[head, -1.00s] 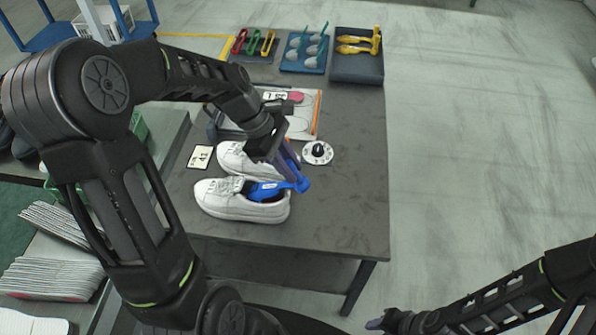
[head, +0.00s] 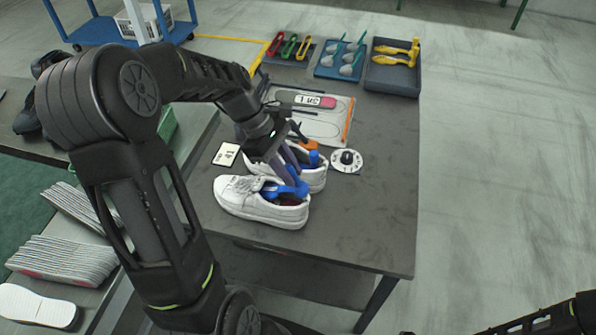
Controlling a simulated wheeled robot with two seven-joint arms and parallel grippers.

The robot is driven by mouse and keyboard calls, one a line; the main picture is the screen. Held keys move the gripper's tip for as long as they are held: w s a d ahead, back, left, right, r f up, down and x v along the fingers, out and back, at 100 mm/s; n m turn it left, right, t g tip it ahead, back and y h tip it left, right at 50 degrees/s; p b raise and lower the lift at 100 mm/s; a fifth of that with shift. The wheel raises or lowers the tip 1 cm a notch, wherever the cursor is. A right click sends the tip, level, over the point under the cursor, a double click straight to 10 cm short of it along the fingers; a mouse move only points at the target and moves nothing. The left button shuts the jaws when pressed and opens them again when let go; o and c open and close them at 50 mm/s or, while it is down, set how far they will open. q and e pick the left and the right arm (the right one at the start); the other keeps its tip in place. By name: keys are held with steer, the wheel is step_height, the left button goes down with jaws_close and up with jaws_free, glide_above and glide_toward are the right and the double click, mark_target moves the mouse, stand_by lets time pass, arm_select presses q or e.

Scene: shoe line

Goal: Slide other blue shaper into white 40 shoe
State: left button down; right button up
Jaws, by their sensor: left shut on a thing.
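Two white shoes stand side by side on the dark table: a near shoe (head: 240,199) and a far shoe (head: 317,180). A blue shaper (head: 287,190) sits at the opening of the near shoe, its rear end by the heel. My left gripper (head: 289,170) points down over this opening and is shut on that shaper. Its fingers hide part of the shaper, so I cannot tell how deep it sits. More blue (head: 308,158) shows at the far shoe's opening, partly behind the gripper. My right gripper is below the picture; only its arm shows.
A card (head: 226,154) lies left of the shoes and a round white dial (head: 346,161) to the right. Behind are a board with shoe outlines (head: 333,127), a blue tray (head: 341,62) and a dark tray with yellow tools (head: 392,80). The table's front right is clear.

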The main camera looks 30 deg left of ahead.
mark_target(297, 190)
arm_select(q)
steer(key=shift+a+f+y, duration=0.1)
steer(key=shift+f+y, duration=0.2)
steer(key=shift+f, duration=0.2)
steer(key=shift+d+f+g+y+p, duration=0.3)
steer(key=shift+f+y+p, duration=0.1)
steer(key=shift+f+p, duration=0.2)
steer(key=shift+w+d+f+y+p, duration=0.15)
steer(key=shift+f+y+p, duration=0.1)
steer(key=shift+f+y, duration=0.3)
steer(key=shift+s+d+f+y+p, duration=0.15)
steer(key=shift+f+y+p, duration=0.15)
steer(key=shift+f, duration=0.4)
steer(key=shift+w+d+f+g+y, duration=0.2)
steer(key=shift+f+y, duration=0.25)
steer(key=shift+f, duration=0.15)
steer(key=shift+w+d+f+g+y, duration=0.1)
steer(key=shift+f+g+y, duration=0.1)
steer(key=shift+f+y, duration=0.3)
steer(key=shift+f, duration=0.1)
steer(key=c, duration=1.2)
jaws_free()
steer(key=shift+o, duration=0.2)
